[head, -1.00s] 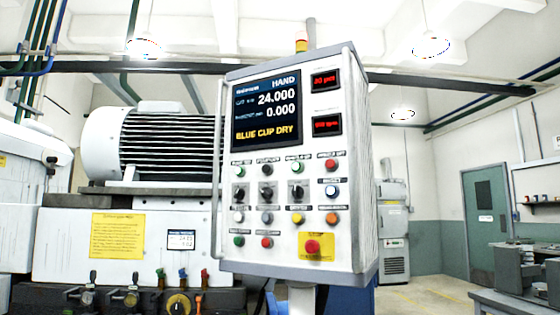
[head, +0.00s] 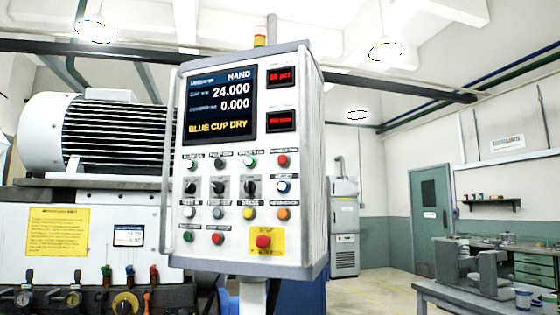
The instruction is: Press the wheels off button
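The control panel (head: 300,215) stands upright in the middle of the head view, facing me at a slight angle. Its screen (head: 218,106) reads HAND, 24.000, 0.000 and BLUE CUP DRY. Below are rows of buttons and black selector switches (head: 219,188). There is a red button (head: 282,160) at the upper right, another red button (head: 217,238) in the bottom row, and a green button (head: 188,233) left of that. A larger red button (head: 263,241) sits on a yellow plate. The small labels are too blurred to tell which button is wheels off. Neither gripper is in view.
A workbench (head: 470,305) with metal parts is at lower right. The floor (head: 380,285) between shows free room.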

